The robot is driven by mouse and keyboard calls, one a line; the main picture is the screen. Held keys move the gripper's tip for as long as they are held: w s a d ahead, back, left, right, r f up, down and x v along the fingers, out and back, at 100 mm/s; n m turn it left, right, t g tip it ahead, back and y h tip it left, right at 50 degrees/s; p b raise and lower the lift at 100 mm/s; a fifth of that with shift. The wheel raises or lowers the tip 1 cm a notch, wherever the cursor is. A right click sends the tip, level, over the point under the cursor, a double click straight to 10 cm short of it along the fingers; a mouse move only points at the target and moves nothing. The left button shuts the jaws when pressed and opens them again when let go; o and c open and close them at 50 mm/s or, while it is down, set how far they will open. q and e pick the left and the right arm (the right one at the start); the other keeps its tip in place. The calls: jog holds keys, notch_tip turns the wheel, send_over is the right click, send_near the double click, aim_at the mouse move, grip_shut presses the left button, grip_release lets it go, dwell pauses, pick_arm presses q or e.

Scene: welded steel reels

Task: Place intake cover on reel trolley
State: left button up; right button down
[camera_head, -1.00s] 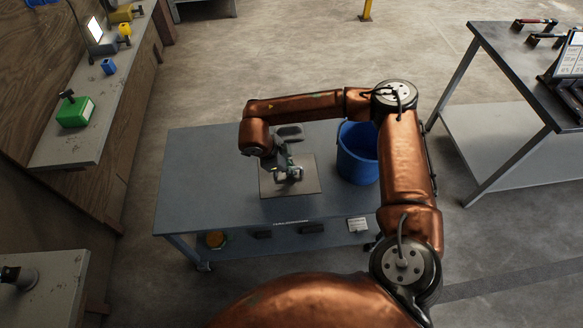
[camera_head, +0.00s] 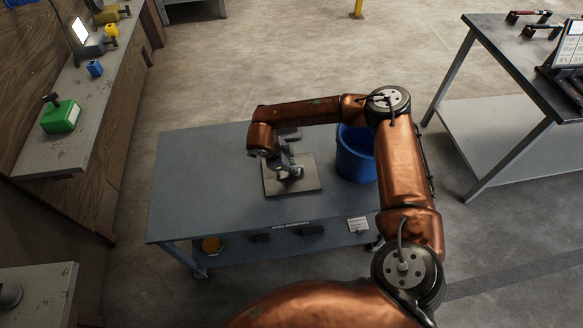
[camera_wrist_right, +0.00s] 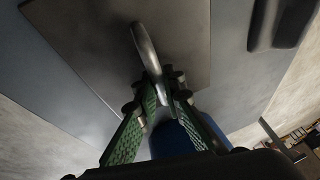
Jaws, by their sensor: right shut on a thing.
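The intake cover (camera_head: 308,182) is a flat grey square plate with a raised bar handle. It lies level at or just above the top of the blue-grey reel trolley (camera_head: 200,190); I cannot tell whether it touches. My right gripper (camera_head: 291,171) comes down over the middle of the cover and is shut on its handle. In the right wrist view, the green-padded fingers (camera_wrist_right: 162,98) close around the lower end of the handle (camera_wrist_right: 146,48), with the plate (camera_wrist_right: 90,40) beyond. My left gripper is not in view.
A blue bucket (camera_head: 355,160) stands on the trolley, right of the cover. A dark object (camera_head: 289,133) lies behind the cover, partly hidden by my arm. The trolley's front left top is clear. A workbench (camera_head: 60,150) is at left, a dark-topped table (camera_head: 500,50) at right.

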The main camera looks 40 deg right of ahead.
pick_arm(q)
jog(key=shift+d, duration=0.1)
pick_arm(e)
jog(key=c, duration=2)
grip_release()
jog(key=shift+c, duration=0.2)
jog(key=shift+r, duration=0.1)
jog(key=shift+a+r, duration=0.2)
jog(key=shift+r, duration=0.15)
jog(key=p+v, duration=0.1)
jog(key=v, duration=0.4)
jog(key=shift+p, duration=0.4)
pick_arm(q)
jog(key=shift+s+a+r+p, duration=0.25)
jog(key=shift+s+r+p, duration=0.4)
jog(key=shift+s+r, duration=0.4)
pick_arm(e)
notch_tip(320, 180, up, 5)
send_over(287, 176)
jog(key=a, duration=0.3)
jog(key=shift+w+d+r, duration=0.1)
jog(key=shift+d+r, duration=0.05)
jog(key=shift+r, duration=0.1)
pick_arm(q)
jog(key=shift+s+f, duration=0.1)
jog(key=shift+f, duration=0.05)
